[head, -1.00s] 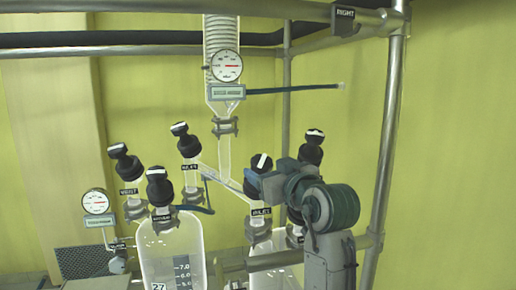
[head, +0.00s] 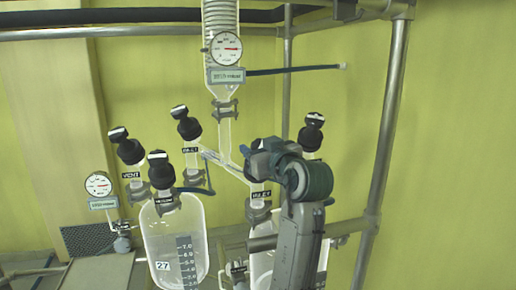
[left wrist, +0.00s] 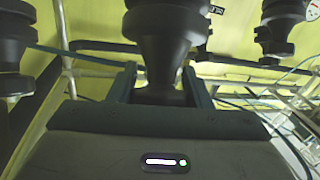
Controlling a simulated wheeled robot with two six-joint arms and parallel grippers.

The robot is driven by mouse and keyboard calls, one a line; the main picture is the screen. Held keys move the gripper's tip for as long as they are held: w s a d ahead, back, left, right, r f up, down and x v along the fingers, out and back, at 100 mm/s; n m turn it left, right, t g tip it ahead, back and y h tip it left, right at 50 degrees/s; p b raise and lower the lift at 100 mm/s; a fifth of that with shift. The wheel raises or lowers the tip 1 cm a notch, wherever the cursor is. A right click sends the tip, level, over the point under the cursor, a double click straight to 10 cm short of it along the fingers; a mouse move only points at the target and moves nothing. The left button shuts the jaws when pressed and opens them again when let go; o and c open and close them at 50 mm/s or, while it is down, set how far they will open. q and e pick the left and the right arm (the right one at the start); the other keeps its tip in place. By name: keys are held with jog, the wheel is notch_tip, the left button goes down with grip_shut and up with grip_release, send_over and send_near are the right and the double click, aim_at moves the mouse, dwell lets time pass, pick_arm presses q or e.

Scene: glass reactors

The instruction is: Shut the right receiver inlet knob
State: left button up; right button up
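The right receiver (head: 262,264) stands partly behind my left arm. Its black inlet knob sits above the label INLET (head: 260,195) and is mostly covered by my left gripper (head: 258,160) in the head view. In the left wrist view a black knob (left wrist: 165,45) stands straight ahead, wide at the top and narrower below. The two fingers of my left gripper (left wrist: 163,88) stand apart on either side of its lower part. Firm contact does not show. My right gripper is in neither view.
Other black knobs stand close by: one behind on the right (head: 311,132), one on the inlet to the left (head: 185,123), one on the vent (head: 126,146). The left receiver (head: 172,240) is left of my arm. A metal frame post (head: 385,140) rises at the right.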

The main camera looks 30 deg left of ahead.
pick_arm(q)
jog(key=shift+c, duration=1)
jog(key=shift+m, duration=0.4)
jog(key=m+t+h+p, duration=0.1)
jog(key=m+t, duration=0.1)
jog(key=shift+r+t+h, duration=0.15)
jog(key=shift+t+h, duration=0.15)
jog(key=m+t+h+p, duration=0.1)
jog(key=m, duration=0.1)
jog(key=m+t+h, duration=0.1)
jog(key=m, duration=0.1)
jog(key=shift+w+d+r+h+p, duration=0.1)
jog(key=shift+w+h+p, duration=0.05)
jog(key=shift+h+p, duration=0.2)
jog(key=m+t+h+p, duration=0.1)
jog(key=m+h, duration=0.1)
jog(key=m+t+h+p, duration=0.1)
jog(key=m+h, duration=0.1)
jog(key=shift+w+d+m+t+p, duration=0.2)
jog(key=shift+m+t+p, duration=0.1)
jog(key=shift+p, duration=0.1)
jog(key=shift+d+f+m+h+p, duration=0.1)
jog(key=shift+m+h+p, duration=0.25)
jog(key=shift+m+h, duration=0.45)
jog(key=shift+d+f+m+h+p, duration=0.1)
jog(key=shift+m+h+p, duration=0.2)
jog(key=shift+m+h, duration=0.45)
